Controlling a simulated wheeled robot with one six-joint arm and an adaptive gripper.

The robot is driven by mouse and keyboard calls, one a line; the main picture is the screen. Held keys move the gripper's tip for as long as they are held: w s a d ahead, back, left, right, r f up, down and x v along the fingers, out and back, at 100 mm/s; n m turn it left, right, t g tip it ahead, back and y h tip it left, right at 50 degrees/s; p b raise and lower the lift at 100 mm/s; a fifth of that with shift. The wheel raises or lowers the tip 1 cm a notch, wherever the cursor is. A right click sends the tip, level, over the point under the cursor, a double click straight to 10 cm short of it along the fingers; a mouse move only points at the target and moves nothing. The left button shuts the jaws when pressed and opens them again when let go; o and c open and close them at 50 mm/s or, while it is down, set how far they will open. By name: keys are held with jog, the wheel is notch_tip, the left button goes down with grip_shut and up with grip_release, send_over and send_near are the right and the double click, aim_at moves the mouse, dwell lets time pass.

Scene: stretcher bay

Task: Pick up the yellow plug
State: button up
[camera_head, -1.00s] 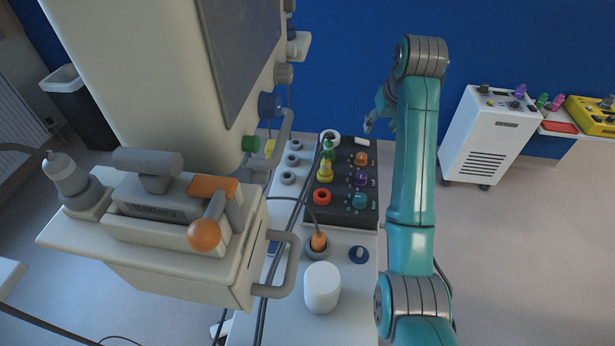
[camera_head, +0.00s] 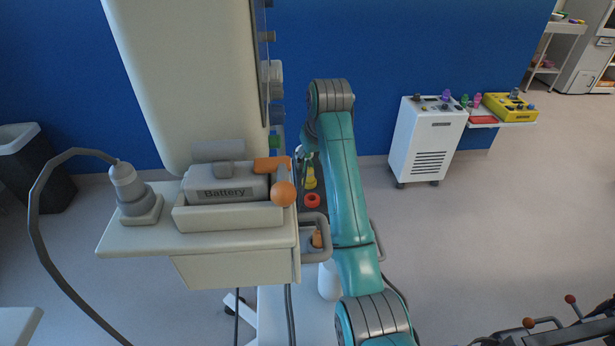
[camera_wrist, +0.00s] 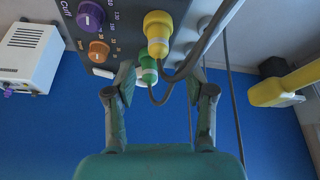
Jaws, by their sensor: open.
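In the head view the yellow plug (camera_head: 310,181) shows just left of my arm. A green plug (camera_wrist: 148,70) with its own cable is below the yellow one in the wrist view, between my fingertips in the picture. My gripper (camera_wrist: 160,76) is open and empty, its fingers pointing toward the panel. I cannot tell how far it is from the plugs. In the head view my arm hides most of it.
A purple knob (camera_wrist: 90,18) and an orange knob (camera_wrist: 98,51) are on the panel. Cables hang at right, near a yellow fitting (camera_wrist: 285,87). In the head view, a shelf with a battery unit (camera_head: 226,188) stands close left of my arm. Open floor lies right.

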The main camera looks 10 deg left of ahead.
aim_at(310, 169)
jog(key=shift+x, duration=2.85)
jog(key=shift+d, duration=0.1)
grip_shut()
